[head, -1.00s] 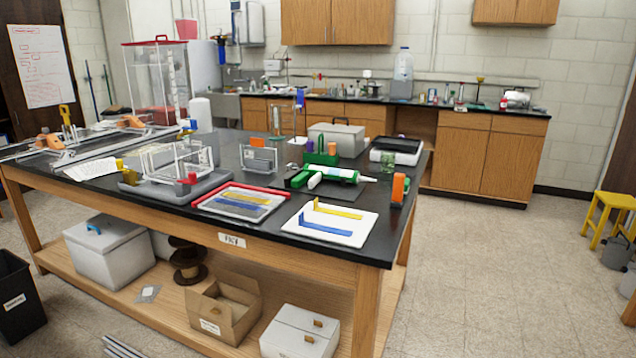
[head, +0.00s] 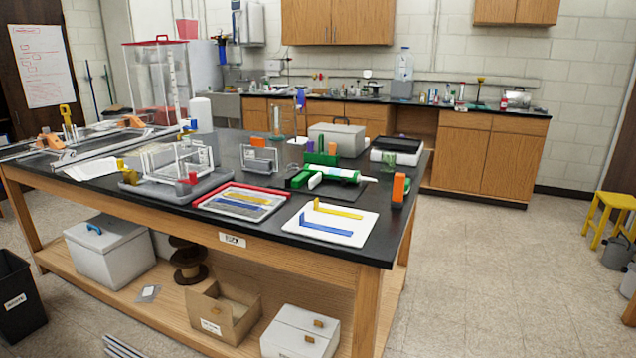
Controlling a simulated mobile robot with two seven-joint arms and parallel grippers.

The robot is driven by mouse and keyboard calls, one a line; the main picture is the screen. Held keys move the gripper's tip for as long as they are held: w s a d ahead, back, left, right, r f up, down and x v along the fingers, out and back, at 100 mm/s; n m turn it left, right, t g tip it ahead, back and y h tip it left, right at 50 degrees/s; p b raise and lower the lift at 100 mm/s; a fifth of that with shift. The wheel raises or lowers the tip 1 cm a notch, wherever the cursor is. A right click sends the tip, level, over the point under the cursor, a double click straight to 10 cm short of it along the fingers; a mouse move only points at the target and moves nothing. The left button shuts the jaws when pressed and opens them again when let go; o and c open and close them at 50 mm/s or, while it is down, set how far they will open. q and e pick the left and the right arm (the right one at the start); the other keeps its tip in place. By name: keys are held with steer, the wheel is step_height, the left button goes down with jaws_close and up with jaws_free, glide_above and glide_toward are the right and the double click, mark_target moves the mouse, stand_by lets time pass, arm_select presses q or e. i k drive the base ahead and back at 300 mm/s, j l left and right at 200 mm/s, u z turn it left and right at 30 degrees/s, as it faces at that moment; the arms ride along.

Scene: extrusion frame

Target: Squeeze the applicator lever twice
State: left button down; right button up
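The applicator (head: 335,174) lies on the black bench top in the head view, on a dark mat. It has a green body with a white cartridge, and its pale nozzle points right. A green and white part at its left end (head: 314,181) may be the handle or lever; it is too small to tell which. Neither of my grippers is in view, and nothing is seen touching the applicator.
In front of the applicator are a white tray (head: 359,233) with yellow and blue strips and a red-edged tray (head: 213,212). An orange upright piece (head: 399,187) stands at the right edge. Clear acrylic pieces (head: 178,159) stand left.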

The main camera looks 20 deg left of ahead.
mark_target(316, 179)
steer(key=i+l+u, duration=0.1)
steer(key=u, duration=0.4)
steer(key=i+l+u, duration=0.2)
steer(key=l, duration=0.15)
steer(key=i+l+u, duration=0.1)
steer(key=l+u, duration=0.15)
steer(key=i+l, duration=0.1)
steer(key=l, duration=0.3)
steer(key=i+l+u, duration=0.15)
steer(key=l, duration=0.65)
steer(key=i+l+u, duration=0.15)
steer(key=l, duration=0.25)
steer(key=i+l, duration=0.1)
steer(key=l, duration=0.4)
steer(key=i+l, duration=0.1)
steer(key=l, duration=0.45)
steer(key=i+l, duration=0.1)
steer(key=l, duration=0.4)
steer(key=i+l, duration=0.1)
steer(key=l, duration=0.4)
